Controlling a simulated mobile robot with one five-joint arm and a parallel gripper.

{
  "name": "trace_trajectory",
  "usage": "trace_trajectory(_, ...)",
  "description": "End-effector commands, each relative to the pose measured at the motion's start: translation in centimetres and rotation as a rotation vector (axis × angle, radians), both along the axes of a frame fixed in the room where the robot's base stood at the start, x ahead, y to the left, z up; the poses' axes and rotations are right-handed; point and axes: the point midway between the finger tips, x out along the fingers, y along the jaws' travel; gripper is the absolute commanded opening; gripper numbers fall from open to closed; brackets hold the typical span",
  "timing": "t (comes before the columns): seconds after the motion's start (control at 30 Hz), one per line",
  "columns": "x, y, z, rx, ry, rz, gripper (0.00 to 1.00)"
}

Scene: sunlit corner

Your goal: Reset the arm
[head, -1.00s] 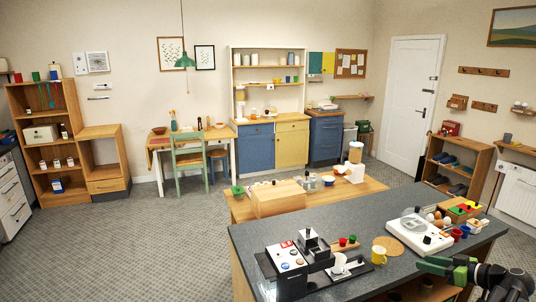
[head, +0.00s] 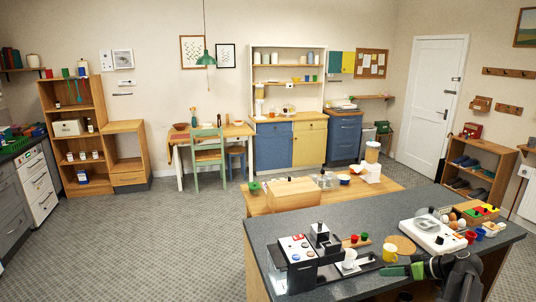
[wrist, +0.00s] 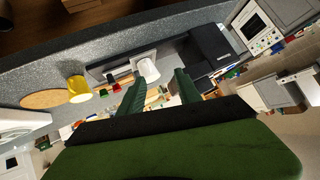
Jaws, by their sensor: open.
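My gripper (head: 385,271) shows green at the lower right of the head view, over the front edge of the grey counter (head: 330,236). In the wrist view its two green fingers (wrist: 158,90) stand apart with nothing held between them. A yellow mug (head: 390,252) is just beyond the gripper in the head view. It shows left of the fingers in the wrist view (wrist: 77,86). A white mug (head: 349,258) stands by the coffee machine (head: 299,262); in the wrist view the white mug (wrist: 148,70) appears above the gap between the fingers.
Open carpet (head: 150,240) lies to the left.

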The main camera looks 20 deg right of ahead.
Motion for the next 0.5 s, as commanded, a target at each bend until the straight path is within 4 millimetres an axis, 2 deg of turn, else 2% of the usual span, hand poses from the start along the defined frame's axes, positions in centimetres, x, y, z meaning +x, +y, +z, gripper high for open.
trace_trajectory(0.03,1.6,2.5,-0.7,0.014,0.044,0.023,0.41)
trace_trajectory(0.07,2.5,4.0,-1.1,0.024,0.077,0.033,0.41)
trace_trajectory(0.17,5.8,10.2,-3.0,0.046,0.214,0.068,0.41)
trace_trajectory(0.3,9.3,21.2,-5.9,0.029,0.449,0.094,0.41)
trace_trajectory(0.4,10.5,28.4,-7.4,-0.026,0.590,0.085,0.41)
trace_trajectory(0.5,10.7,34.2,-8.5,-0.096,0.689,0.059,0.41)
